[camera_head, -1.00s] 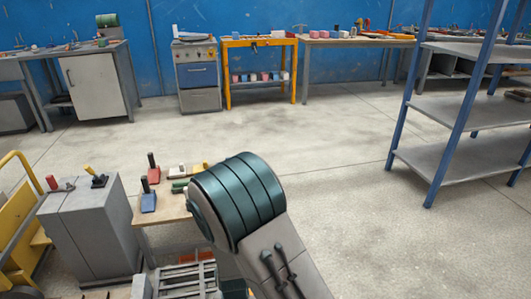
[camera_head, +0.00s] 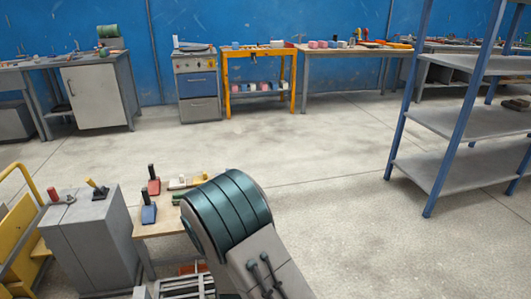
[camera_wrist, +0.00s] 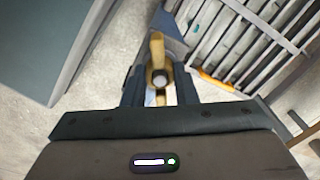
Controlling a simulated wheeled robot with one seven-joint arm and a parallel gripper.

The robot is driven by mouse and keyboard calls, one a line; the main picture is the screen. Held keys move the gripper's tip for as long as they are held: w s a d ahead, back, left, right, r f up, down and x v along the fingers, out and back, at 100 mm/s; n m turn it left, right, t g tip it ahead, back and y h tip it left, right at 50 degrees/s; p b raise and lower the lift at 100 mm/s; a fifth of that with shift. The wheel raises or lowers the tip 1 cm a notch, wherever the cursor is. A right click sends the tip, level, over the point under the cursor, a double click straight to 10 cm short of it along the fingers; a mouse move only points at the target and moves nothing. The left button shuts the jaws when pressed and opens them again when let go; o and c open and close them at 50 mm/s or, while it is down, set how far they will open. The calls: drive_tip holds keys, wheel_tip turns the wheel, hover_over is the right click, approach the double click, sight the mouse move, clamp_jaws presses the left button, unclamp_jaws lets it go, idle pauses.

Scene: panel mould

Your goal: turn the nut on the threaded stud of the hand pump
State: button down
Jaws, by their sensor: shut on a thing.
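In the wrist view, a brass-coloured nut with wing-like arms (camera_wrist: 157,50) lies between the two dark fingers of my gripper (camera_wrist: 160,88). The round grey end of the stud (camera_wrist: 160,79) shows in its middle. The fingers stand on either side of the nut, and the gripper is shut on it. A blue-grey part (camera_wrist: 169,22) beyond the nut may belong to the hand pump; most of the pump is hidden. In the head view my arm covers the gripper, and I cannot make out the nut or stud there.
A slatted metal rack (camera_wrist: 250,40) lies close right of the gripper. A grey cabinet (camera_head: 92,238) and a small bench (camera_head: 160,222) with red and blue tools stand at lower left. A blue-framed shelf (camera_head: 465,120) stands at right. The middle floor is clear.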

drive_tip(key=shift+w+r+m+p, duration=0.15)
drive_tip(key=shift+r+m+p, duration=0.25)
drive_tip(key=shift+m, duration=0.3)
drive_tip(key=shift+f+m, duration=0.3)
drive_tip(key=shift+m, duration=0.6)
drive_tip(key=c, duration=1)
unclamp_jaws()
drive_tip(key=shift+a, duration=0.2)
drive_tip(key=shift+d, duration=0.1)
